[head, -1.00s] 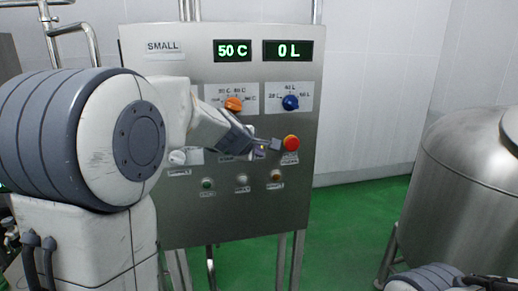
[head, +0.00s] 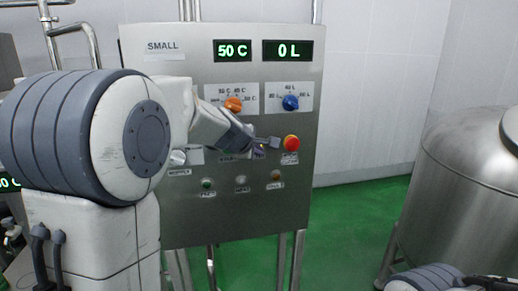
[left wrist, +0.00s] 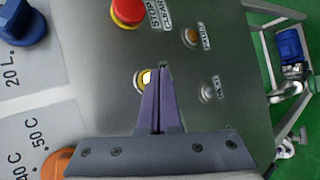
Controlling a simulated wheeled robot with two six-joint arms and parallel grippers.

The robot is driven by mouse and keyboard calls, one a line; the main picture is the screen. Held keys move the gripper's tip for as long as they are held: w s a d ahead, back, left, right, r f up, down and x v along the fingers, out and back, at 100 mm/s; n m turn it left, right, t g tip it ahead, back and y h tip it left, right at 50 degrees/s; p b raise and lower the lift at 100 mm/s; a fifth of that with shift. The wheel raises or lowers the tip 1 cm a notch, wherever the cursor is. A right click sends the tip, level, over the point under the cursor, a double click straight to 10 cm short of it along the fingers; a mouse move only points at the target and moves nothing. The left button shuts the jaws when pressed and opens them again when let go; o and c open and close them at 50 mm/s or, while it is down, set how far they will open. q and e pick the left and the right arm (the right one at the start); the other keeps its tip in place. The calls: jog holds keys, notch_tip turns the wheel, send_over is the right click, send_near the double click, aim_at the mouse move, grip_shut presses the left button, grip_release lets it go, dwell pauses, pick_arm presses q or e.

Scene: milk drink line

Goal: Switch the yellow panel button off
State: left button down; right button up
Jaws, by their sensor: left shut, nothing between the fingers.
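The yellow panel button (left wrist: 139,80) shows in the left wrist view with a bright lit centre, partly covered by my fingertips. In the head view it is hidden behind my left gripper. My left gripper (head: 268,147) is shut and empty in front of the steel panel (head: 230,215), just left of the red stop button (head: 291,143). In the left wrist view its purple fingers (left wrist: 162,70) overlap the yellow button's edge. I cannot tell whether they touch it. My right gripper is out of view.
An orange knob (head: 233,104) and a blue knob (head: 290,102) sit above, under displays reading 50 C and 0 L. Green (head: 208,184), white (head: 242,180) and amber (head: 276,175) buttons sit below. A steel tank (head: 465,190) stands at right, with green floor between.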

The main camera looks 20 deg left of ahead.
pick_arm(q)
jog(key=shift+w+a, duration=0.3)
jog(key=shift+w, duration=0.05)
dwell(0.4)
jog(key=shift+s+d, duration=0.55)
jog(key=shift+s, duration=0.2)
jog(key=shift+s, duration=0.1)
jog(key=s+d, duration=0.1)
jog(key=s, duration=0.1)
jog(key=s+d, duration=0.2)
jog(key=shift+s+d+p, duration=0.2)
jog(key=shift+s+p, duration=0.2)
dwell(0.3)
